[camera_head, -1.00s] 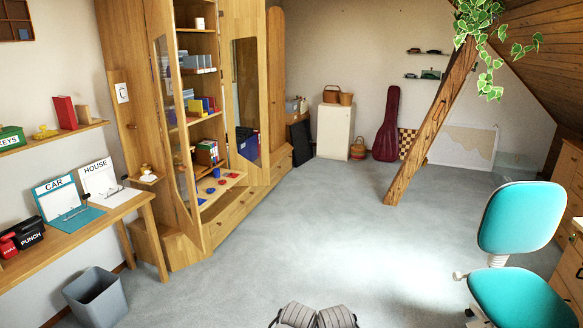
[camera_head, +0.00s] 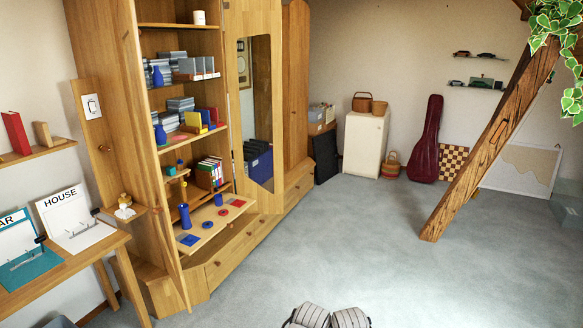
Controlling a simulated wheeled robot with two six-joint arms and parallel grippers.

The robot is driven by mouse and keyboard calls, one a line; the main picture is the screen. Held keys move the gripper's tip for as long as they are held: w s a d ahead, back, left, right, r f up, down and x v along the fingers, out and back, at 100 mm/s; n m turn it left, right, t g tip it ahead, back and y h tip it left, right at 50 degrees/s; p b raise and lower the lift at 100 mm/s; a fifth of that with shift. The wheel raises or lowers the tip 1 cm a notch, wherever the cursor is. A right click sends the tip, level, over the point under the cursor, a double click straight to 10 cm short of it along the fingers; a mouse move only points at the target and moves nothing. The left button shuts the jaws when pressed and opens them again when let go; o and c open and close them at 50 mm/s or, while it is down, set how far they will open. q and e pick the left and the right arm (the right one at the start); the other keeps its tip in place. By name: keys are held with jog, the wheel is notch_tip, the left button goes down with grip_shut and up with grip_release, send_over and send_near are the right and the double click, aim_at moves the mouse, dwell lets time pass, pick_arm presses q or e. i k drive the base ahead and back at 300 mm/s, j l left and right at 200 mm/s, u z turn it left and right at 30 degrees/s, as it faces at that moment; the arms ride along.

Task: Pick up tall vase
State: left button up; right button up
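Several blue vessels stand in the open wooden cabinet. A tall, narrow blue one (camera_head: 185,216) stands upright on the low pull-out board. A round-bodied blue vase with a thin neck (camera_head: 160,134) stands on the middle shelf. A similar blue one (camera_head: 157,76) stands on the shelf above. I cannot tell for sure which is the tall vase. Neither gripper shows. Only grey rounded parts of my own body appear at the bottom edge, well away from the cabinet.
The low board (camera_head: 215,222) also holds flat red and blue pieces. A desk (camera_head: 75,262) is at the lower left. A slanted timber brace (camera_head: 490,150) stands at the right. The carpet (camera_head: 340,235) between is clear.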

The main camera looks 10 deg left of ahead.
aim_at(183, 209)
jog(key=i+l+u, duration=0.15)
jog(key=i+u, duration=0.35)
jog(key=i+l+u, duration=1.4)
jog(key=l, duration=0.15)
jog(key=k, duration=0.1)
